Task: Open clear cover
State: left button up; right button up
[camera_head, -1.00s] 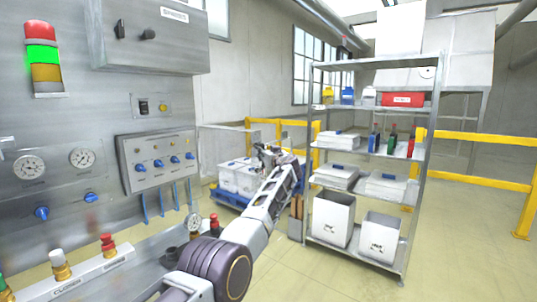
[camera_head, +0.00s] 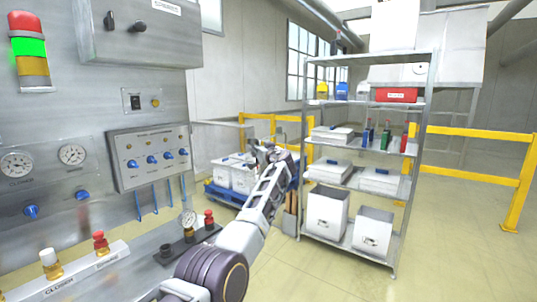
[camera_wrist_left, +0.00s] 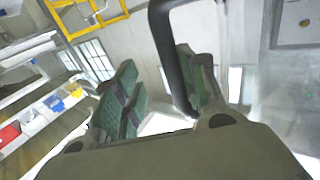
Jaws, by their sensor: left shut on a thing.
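My left gripper (camera_head: 262,153) is at the end of my arm, which reaches up from the bottom middle of the head view. In the left wrist view its green-padded fingers (camera_wrist_left: 158,100) are shut on a dark curved handle (camera_wrist_left: 168,45), which passes between them. A pale, see-through surface, possibly the clear cover (camera_wrist_left: 290,95), shows at the right of that view. I cannot make out the cover in the head view. My right gripper is not in view.
A grey control panel (camera_head: 110,120) with gauges and blue knobs stands at left. Buttons (camera_head: 100,242) stick out on a ledge below it. A metal shelf (camera_head: 427,110) with boxes and bottles is at right. Yellow railings (camera_head: 480,178) stand behind. The floor at right is clear.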

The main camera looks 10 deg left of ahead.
pick_arm(q)
jog(key=d+v, duration=0.1)
jog(key=v, duration=0.6)
jog(key=shift+w, duration=0.35)
dwell(0.6)
jog(key=shift+f, duration=0.15)
